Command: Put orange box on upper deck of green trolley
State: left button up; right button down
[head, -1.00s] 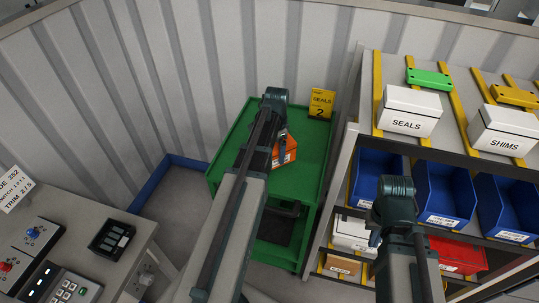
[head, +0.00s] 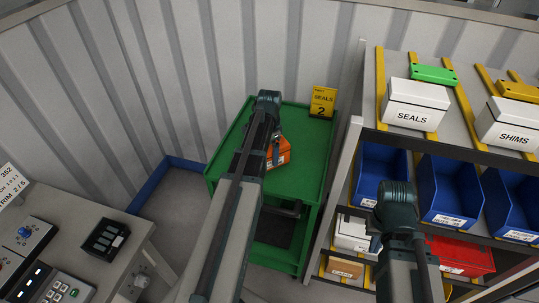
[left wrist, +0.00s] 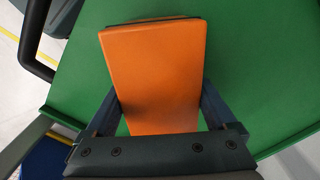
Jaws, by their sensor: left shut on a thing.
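The orange box (head: 280,156) is over the upper deck of the green trolley (head: 312,148). It is partly hidden behind my left arm. My left gripper (head: 272,150) is shut on the orange box. In the left wrist view the box (left wrist: 155,62) lies between the two fingers of my left gripper (left wrist: 160,108), with green deck (left wrist: 255,60) around it. I cannot tell whether its underside touches the deck. My right gripper (head: 375,238) is away to the right, in front of the shelf rack; its fingers are too unclear to judge.
A yellow sign marked 2 (head: 322,101) stands at the deck's back right corner. A rack with blue bins (head: 450,190) and white boxes (head: 416,105) stands close to the trolley's right. A control desk (head: 130,245) is at left. The deck's right part is bare.

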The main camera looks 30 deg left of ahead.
pick_arm(q)
jog(key=shift+f, duration=0.1)
jog(key=o, duration=1.6)
jog(key=shift+c, duration=0.2)
notch_tip(320, 180, up, 12)
jog(key=p, duration=1.2)
jog(key=shift+r, duration=0.2)
